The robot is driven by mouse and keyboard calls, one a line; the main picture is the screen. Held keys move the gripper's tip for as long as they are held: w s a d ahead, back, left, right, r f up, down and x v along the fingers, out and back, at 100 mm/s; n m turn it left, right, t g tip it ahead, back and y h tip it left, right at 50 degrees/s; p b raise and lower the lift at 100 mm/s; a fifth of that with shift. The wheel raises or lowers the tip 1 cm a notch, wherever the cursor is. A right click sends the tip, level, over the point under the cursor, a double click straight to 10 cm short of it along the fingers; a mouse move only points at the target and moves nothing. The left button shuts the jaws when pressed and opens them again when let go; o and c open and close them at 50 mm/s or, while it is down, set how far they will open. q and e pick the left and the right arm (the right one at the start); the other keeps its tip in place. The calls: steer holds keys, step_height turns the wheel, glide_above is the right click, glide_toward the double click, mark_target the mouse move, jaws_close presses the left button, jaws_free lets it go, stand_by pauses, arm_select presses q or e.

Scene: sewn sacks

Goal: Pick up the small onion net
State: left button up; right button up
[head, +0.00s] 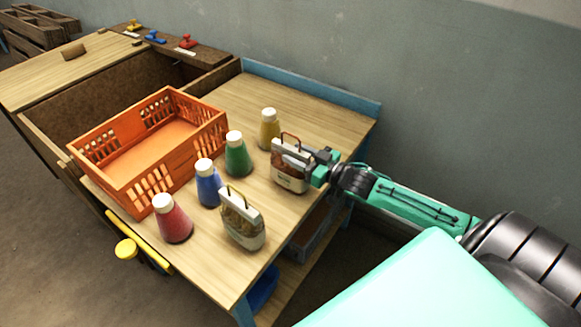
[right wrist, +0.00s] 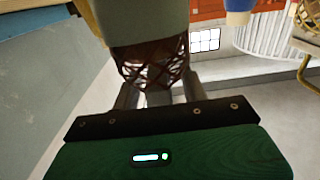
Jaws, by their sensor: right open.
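Two nets with pale labels and loop handles stand on the wooden table. The rear net (head: 291,178) has a reddish-brown handle; the front net (head: 243,222) has a yellowish one. I cannot tell for sure which is the small onion net. My right gripper (head: 321,166) is at the right side of the rear net. In the right wrist view a brown mesh net (right wrist: 150,72) lies ahead of and between the open fingers of the right gripper (right wrist: 160,92); contact is unclear. My left gripper is not in view.
An orange crate (head: 148,188) stands at the left. Red (head: 173,222), blue (head: 208,187), green (head: 237,158) and yellow (head: 269,133) white-capped bottles stand between it and the nets. A blue ledge (head: 310,92) and grey wall close the back. The table's front right is bare.

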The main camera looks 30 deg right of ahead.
steer(key=shift+w+a, duration=0.2)
steer(key=shift+w, duration=0.2)
jaws_close()
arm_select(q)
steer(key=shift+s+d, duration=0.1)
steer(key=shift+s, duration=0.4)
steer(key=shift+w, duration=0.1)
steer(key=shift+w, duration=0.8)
